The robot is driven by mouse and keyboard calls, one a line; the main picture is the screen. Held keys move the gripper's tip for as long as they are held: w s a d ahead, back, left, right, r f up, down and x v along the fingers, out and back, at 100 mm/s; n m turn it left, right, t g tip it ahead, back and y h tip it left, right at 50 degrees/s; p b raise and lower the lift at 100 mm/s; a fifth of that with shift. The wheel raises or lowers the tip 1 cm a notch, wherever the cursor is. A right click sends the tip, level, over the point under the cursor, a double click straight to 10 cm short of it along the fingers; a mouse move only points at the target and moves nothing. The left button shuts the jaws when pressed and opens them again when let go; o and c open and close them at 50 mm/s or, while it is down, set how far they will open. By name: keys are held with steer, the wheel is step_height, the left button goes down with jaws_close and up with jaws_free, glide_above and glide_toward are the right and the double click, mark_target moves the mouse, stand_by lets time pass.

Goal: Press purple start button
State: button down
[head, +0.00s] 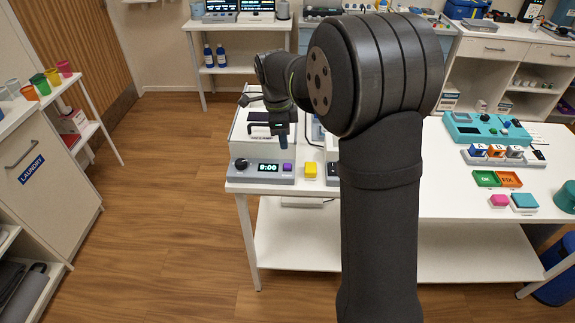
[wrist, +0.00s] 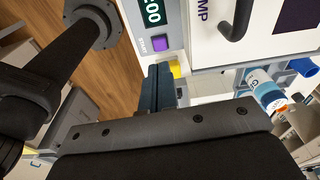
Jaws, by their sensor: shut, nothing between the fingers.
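The purple button (head: 287,167) sits on the grey front panel of a white machine (head: 236,136), right of a lit display (head: 268,167) reading 8:00 or similar. In the wrist view the purple button (wrist: 160,44) lies just beyond my fingertips, beside the display (wrist: 151,12). My gripper (head: 283,143) is shut and empty, above and close to the button, pointing down at the panel. In the wrist view its closed fingers (wrist: 158,70) end a short way from the button, apart from it in the picture.
A yellow block (head: 310,170) stands right of the button; it also shows near my fingers in the wrist view (wrist: 175,68). A dark knob (head: 241,164) is left of the display. A dark handle (wrist: 236,22) juts from the machine. My arm hides the table's middle.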

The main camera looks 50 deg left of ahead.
mark_target(287, 165)
steer(key=shift+w+d+f, duration=0.1)
steer(key=shift+w+f, duration=0.05)
steer(key=shift+f, duration=1.45)
steer(key=shift+w+d+f, duration=0.1)
steer(key=shift+f, duration=1.45)
steer(key=shift+f, duration=0.5)
steer(key=shift+s+a+r, duration=0.25)
steer(key=shift+s+a, duration=0.25)
steer(key=shift+s, duration=0.1)
steer(key=shift+s+a+r, duration=0.25)
steer(key=shift+s+a, duration=0.25)
steer(key=shift+s, duration=0.05)
step_height(287, 165, up, 17)
steer(key=s+a, duration=0.1)
steer(key=shift+s+r, duration=0.15)
steer(key=shift+r, duration=0.05)
